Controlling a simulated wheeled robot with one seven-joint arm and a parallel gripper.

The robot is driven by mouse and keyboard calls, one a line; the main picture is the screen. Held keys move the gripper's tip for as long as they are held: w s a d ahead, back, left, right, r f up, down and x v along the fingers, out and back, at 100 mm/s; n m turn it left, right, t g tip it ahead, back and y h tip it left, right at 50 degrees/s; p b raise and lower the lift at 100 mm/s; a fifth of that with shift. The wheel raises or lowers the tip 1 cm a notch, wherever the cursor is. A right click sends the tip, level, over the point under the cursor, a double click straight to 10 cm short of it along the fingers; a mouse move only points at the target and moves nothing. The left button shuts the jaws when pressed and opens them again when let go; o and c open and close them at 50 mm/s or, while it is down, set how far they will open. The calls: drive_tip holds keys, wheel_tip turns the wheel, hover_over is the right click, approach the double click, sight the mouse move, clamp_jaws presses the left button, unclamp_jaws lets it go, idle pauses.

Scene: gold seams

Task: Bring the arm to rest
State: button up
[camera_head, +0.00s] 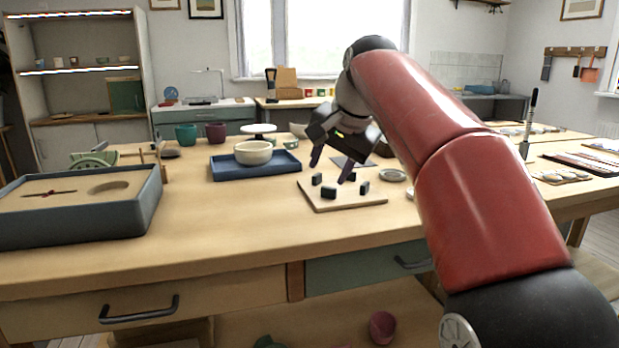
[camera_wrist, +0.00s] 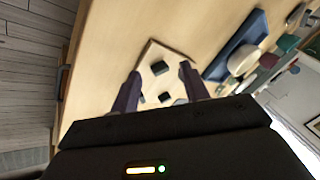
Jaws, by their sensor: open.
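My gripper (camera_head: 332,165) is at the end of my red arm, above a light wooden board (camera_head: 340,204) with several small dark blocks (camera_head: 328,192) standing on it. In the wrist view the two purple-dark fingers of my gripper (camera_wrist: 157,83) are spread apart with nothing held between them. The same board (camera_wrist: 166,55) shows beyond and between the fingers there. The fingertips look close to the blocks in the head view, but I cannot tell their exact height above them.
A blue tray (camera_head: 230,173) with a cream bowl (camera_head: 254,153) stands left of the board. A blue-grey box (camera_head: 100,222) with a sand-coloured top is at the table's left. A small round dish (camera_head: 392,176) sits right of the board. The table front (camera_head: 230,235) is clear.

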drive_tip(key=s+d+f+n+h, duration=0.1)
drive_tip(key=s+d+f, duration=0.2)
drive_tip(key=s+f, duration=0.5)
drive_tip(key=s+d+f+n+h, duration=0.1)
drive_tip(key=s+d+f, duration=0.3)
drive_tip(key=s+f, duration=0.4)
drive_tip(key=s+d+f+n, duration=0.3)
drive_tip(key=s+f, duration=0.5)
drive_tip(key=s, duration=0.4)
drive_tip(key=shift+s+d+f+h, duration=0.15)
drive_tip(key=shift+d+f+h, duration=0.2)
drive_tip(key=shift+d, duration=0.3)
